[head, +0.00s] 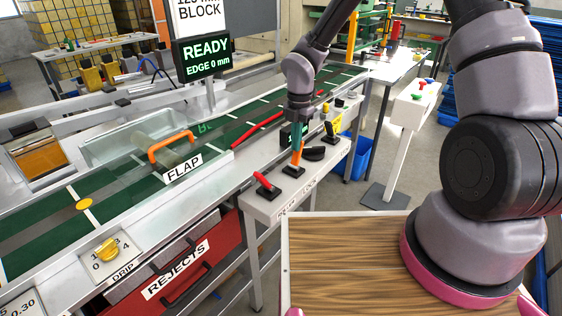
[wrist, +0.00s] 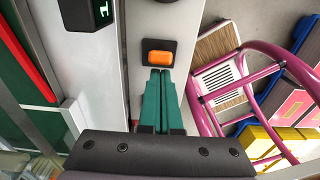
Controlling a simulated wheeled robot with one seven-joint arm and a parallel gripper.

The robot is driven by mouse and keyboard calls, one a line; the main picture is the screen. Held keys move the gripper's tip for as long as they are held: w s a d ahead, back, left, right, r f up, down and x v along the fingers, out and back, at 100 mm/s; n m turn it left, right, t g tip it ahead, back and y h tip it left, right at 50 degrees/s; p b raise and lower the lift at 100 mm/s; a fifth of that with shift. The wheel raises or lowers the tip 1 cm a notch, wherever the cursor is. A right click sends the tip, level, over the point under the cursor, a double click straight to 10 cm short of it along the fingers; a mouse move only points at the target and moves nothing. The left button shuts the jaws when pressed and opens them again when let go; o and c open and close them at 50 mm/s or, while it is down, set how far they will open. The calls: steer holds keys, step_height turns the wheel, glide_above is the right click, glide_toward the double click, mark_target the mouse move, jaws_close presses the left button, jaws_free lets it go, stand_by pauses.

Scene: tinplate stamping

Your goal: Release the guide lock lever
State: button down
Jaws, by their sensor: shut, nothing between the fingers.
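An orange lever (head: 296,157) stands upright from a black base on the grey control ledge beside the conveyor. My gripper (head: 296,143) is directly above it, teal fingers pointing down. In the wrist view the lever's orange top (wrist: 159,57) shows just beyond the closed fingertips (wrist: 159,72); I cannot tell whether they touch it. The fingers are shut with nothing between them. A red lever (head: 263,181) leans up-left from its own black base nearer the camera. The lettering on the ledge front is too small to read, so I cannot tell which is the guide lock lever.
Behind the gripper are a black handle (head: 314,153) and a yellow-tagged black control (head: 331,130). The conveyor carries an orange-handled FLAP cover (head: 170,146) and a red guide bar (head: 258,130). A READY display (head: 205,52) stands behind. A pink tubular frame (wrist: 205,105) lies right in the wrist view.

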steer(key=shift+w+d+f, duration=0.1)
steer(key=shift+w+d, duration=0.5)
steer(key=shift+w, duration=0.1)
steer(key=shift+w+d, duration=0.15)
steer(key=shift+w, duration=0.05)
stand_by(0.3)
steer(key=shift+s+a, duration=0.2)
steer(key=shift+a, duration=0.1)
step_height(320, 180, up, 21)
steer(key=w+d, duration=0.1)
steer(key=shift+w+d, duration=0.2)
steer(key=shift+w, duration=0.05)
steer(key=shift+d+r, duration=0.1)
steer(key=shift+r, duration=0.1)
